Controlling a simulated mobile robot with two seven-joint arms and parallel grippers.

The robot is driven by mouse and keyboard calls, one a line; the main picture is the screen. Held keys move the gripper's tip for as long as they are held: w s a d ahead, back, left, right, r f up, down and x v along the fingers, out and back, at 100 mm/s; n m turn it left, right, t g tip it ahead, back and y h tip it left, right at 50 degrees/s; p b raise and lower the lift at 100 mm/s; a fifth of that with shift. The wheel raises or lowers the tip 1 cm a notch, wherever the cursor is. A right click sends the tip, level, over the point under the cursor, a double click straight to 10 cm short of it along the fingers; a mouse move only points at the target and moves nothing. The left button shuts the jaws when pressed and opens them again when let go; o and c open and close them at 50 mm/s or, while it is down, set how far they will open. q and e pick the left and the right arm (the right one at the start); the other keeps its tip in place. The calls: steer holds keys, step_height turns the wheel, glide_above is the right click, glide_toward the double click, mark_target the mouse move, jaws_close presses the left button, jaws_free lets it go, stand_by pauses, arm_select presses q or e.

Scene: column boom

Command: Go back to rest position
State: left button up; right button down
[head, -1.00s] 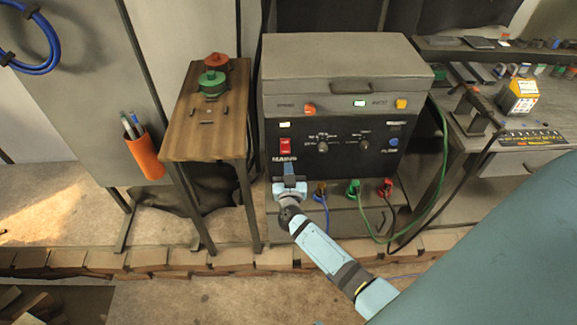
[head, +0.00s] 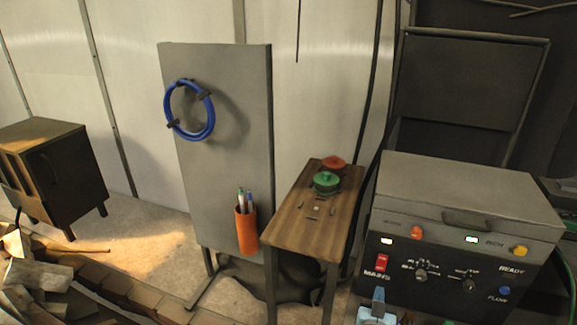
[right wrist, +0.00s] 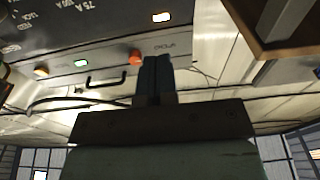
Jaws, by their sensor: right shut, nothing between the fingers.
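My right gripper (head: 378,296) shows at the bottom edge of the head view, in front of the machine and just below its red mains switch (head: 381,263). Its fingers are shut with nothing between them; whether they touch the panel cannot be told. In the right wrist view the closed blue fingers (right wrist: 156,75) point at the machine's front, with the orange knob (right wrist: 135,57) close beside their tips. The rest of the right arm is cut off below the head view. My left gripper is not in view.
The machine (head: 470,195) with knobs and lit buttons stands at the right. Left of it is a narrow wooden table (head: 300,230) with red and green round parts. A grey panel (head: 225,150) holds a blue cable coil (head: 190,110) and an orange pen holder (head: 246,229).

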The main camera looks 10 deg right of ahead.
steer(key=s+a+r+n+g+y+p, duration=0.1)
steer(key=s+a+n+g+y+p, duration=0.1)
steer(key=s, duration=0.6)
steer(key=s+a+r+n+g+y+p, duration=0.1)
steer(key=s+a+r+n+y+p, duration=0.1)
steer(key=s+a+y, duration=0.4)
steer(key=s+a+r+n+g+y+p, duration=0.2)
steer(key=s+a+n+y+p, duration=0.2)
steer(key=s+a, duration=0.3)
steer(key=s+n, duration=0.1)
steer(key=s, duration=0.4)
steer(key=shift+a+r+g+y, duration=0.2)
steer(key=shift+r+g+y, duration=0.1)
steer(key=shift+y, duration=0.1)
